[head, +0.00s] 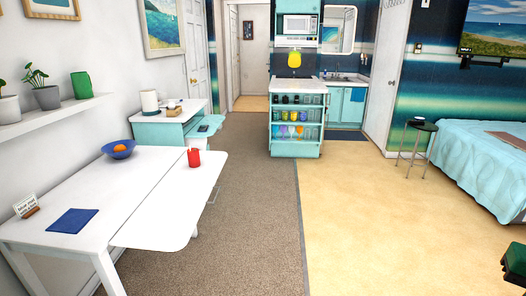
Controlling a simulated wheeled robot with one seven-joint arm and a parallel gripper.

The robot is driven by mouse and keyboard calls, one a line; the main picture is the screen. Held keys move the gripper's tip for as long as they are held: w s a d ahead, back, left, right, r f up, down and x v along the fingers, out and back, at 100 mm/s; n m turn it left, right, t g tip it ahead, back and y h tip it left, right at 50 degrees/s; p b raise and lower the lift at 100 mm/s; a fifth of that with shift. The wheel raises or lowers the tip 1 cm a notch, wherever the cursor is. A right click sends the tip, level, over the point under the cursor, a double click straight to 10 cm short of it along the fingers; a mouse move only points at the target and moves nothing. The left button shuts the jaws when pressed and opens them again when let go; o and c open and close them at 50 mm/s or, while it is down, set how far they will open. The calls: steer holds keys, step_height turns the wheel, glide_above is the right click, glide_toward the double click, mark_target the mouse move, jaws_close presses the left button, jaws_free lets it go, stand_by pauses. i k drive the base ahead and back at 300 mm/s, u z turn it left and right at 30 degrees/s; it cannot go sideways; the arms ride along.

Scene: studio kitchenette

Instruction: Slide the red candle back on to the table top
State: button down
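The red candle (194,158) stands upright on the white table (131,199), close to the right edge of its far end. From this view I cannot tell whether its base overhangs the edge. My gripper is not in view.
On the table are a blue bowl (117,149) with an orange fruit, a dark blue cloth (73,222) and a small sign (26,206). A turquoise cabinet (172,130) stands behind the table. The carpet (245,215) right of the table is clear. A bed (478,155) is far right.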

mark_target(194, 159)
steer(key=z, duration=0.2)
steer(key=i, duration=2.35)
steer(key=u, duration=1.05)
steer(key=i, duration=0.85)
steer(key=u, duration=0.85)
steer(key=i, duration=0.35)
steer(key=u, duration=0.2)
